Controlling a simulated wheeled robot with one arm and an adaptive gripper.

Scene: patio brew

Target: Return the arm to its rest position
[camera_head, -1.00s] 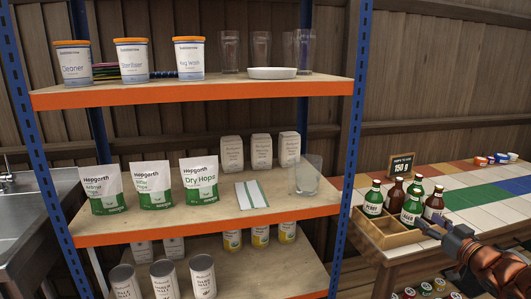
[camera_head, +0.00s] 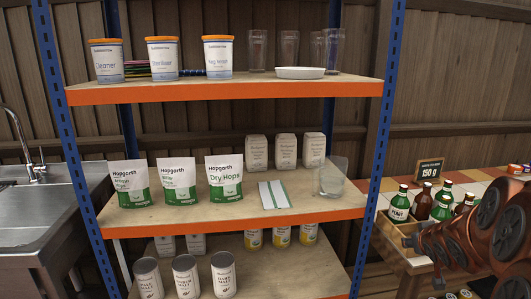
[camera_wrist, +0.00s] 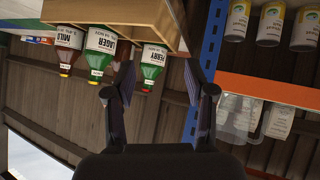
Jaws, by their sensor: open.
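My arm shows at the lower right of the head view, beside the shelf rack and in front of the bottle crate. My gripper (camera_wrist: 160,68) is open in the wrist view, with its two dark fingers apart and nothing held between them. Beyond the fingers, the wooden crate (camera_wrist: 110,12) and its brown and green bottles (camera_wrist: 102,45) appear upside down. In the head view the gripper end (camera_head: 412,241) is small and dark near the crate, and my own arm partly hides the bottles (camera_head: 398,205).
The blue-posted rack has orange-edged shelves (camera_head: 230,90) holding tubs (camera_head: 163,58), glasses, hop pouches (camera_head: 178,180) and cans (camera_head: 186,276). A steel sink (camera_head: 40,215) is at left. A price sign (camera_head: 429,171) stands behind the bottles.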

